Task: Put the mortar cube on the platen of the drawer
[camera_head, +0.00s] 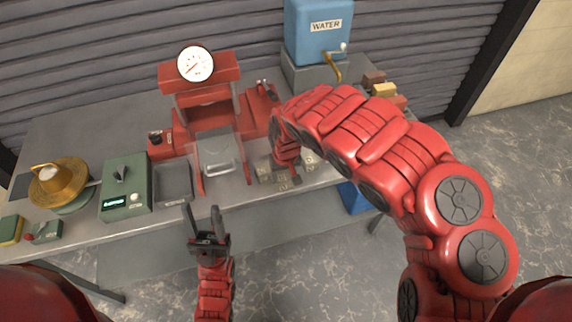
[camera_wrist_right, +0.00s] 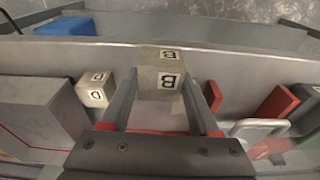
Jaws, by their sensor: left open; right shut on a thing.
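A grey mortar cube marked B (camera_wrist_right: 161,75) is between the fingers of my right gripper (camera_wrist_right: 158,100), which is shut on it. In the head view my right gripper (camera_head: 287,172) is low over the table's front right, among small grey cubes; which one it holds is hard to tell there. Another cube, marked D (camera_wrist_right: 95,90), stands left of the held one in the wrist view. The press drawer with its grey platen (camera_head: 219,155) is left of my right gripper, between red rails. My left gripper (camera_head: 207,226) is open and empty, in front of the table edge.
The red press with a dial gauge (camera_head: 195,64) stands behind the drawer. A green box (camera_head: 125,187), a dark tray (camera_head: 174,184) and a brass device (camera_head: 60,183) are left.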

